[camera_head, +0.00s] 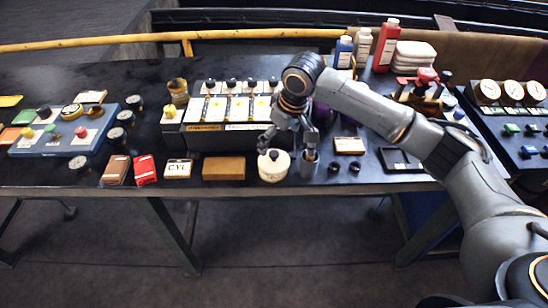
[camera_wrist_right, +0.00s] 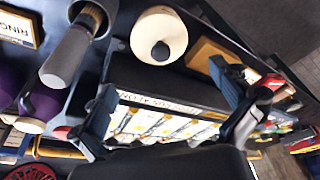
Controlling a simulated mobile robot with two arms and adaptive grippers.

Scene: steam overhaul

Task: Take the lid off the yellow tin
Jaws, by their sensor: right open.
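The yellow tin (camera_head: 273,170) is a round, pale cream-yellow pot at the front edge of the bench. Its lid, with a dark knob on top, sits on it. In the right wrist view the lid (camera_wrist_right: 150,27) shows from above as a cream disc with a black knob. My right gripper (camera_head: 287,143) is open and empty, pointing down just behind and slightly right of the tin. In the right wrist view its spread fingers (camera_wrist_right: 165,85) stand apart from the lid, which lies beyond them. My left gripper is not in view.
A metal cup (camera_head: 308,167) with a brush stands close to the tin's right. A brown wooden block (camera_head: 224,169) lies to its left. Behind is a box with white labelled panels (camera_head: 215,140). Two small dark rings (camera_head: 344,168) lie right of the cup.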

